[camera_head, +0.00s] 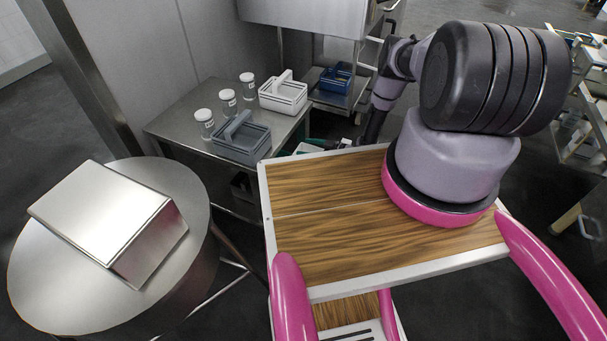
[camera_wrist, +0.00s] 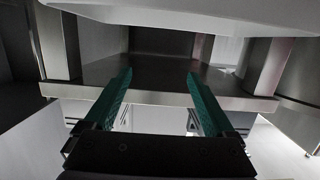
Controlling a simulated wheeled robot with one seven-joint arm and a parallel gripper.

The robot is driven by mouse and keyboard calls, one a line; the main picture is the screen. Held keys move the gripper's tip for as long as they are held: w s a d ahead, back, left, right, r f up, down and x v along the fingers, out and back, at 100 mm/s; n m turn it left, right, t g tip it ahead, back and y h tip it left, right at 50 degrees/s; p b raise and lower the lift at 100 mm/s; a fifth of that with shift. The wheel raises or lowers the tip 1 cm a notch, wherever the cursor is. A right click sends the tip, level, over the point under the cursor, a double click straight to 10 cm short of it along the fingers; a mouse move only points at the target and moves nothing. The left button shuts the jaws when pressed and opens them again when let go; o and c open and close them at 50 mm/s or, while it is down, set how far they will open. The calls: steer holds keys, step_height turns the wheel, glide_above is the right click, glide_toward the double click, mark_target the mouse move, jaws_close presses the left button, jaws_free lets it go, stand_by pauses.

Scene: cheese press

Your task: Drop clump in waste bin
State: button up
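My gripper (camera_wrist: 158,76) shows in the wrist view with two green fingers spread apart. It is open, and nothing is seen between the fingers. It faces a metal ledge (camera_wrist: 180,98) with a dark recess behind it and a pale body above. Whether the fingers touch the ledge, I cannot tell. I can make out no clump in either view. I cannot pick out a waste bin for certain.
A closed metal box (camera_head: 105,208) stands on a round steel table (camera_head: 65,305) at the left. A steel side table (camera_head: 172,124) holds lidded jars (camera_head: 228,102), a grey caddy (camera_head: 242,141) and a white caddy (camera_head: 284,95). A blue caddy (camera_head: 335,80) is farther back.

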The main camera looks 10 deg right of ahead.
steer(key=v, duration=1)
steer(key=shift+s+d, duration=0.25)
steer(key=shift+d, duration=0.05)
steer(key=shift+r, duration=0.1)
steer(key=shift+w, duration=0.1)
